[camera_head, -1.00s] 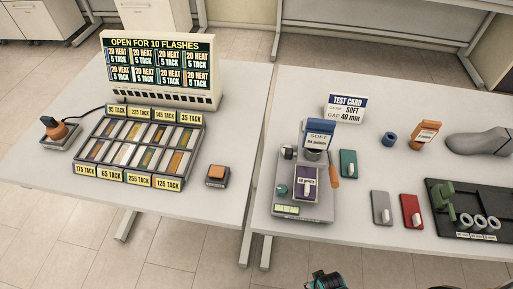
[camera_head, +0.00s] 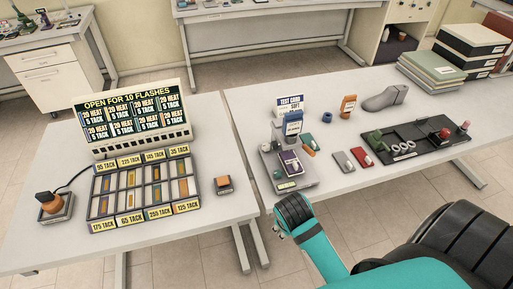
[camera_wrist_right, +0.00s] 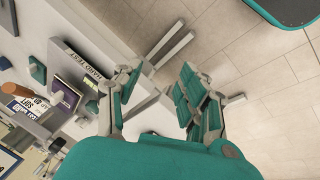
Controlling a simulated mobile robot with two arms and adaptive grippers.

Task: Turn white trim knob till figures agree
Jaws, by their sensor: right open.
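The grey tester (camera_head: 296,184) stands near the front left corner of the right table. It carries a purple block (camera_head: 291,160), a blue SOFT card (camera_head: 293,123) and a small display (camera_head: 286,186). A small pale knob (camera_head: 265,148) shows at its left side, too small to read its marking. The display figures are not legible. My right gripper (camera_wrist_right: 160,82) is open and empty, its teal fingers spread over the floor beside the table edge. In the head view its dark wrist (camera_head: 293,209) is just in front of the tester, and the fingers are mostly hidden.
Grey and red blocks (camera_head: 361,157) lie right of the tester, beside a black tray (camera_head: 432,145) with rings. A grey shoe form (camera_head: 385,98) stands behind. The left table holds a sample box (camera_head: 145,189) and a lit sign (camera_head: 131,118). A gap separates the tables.

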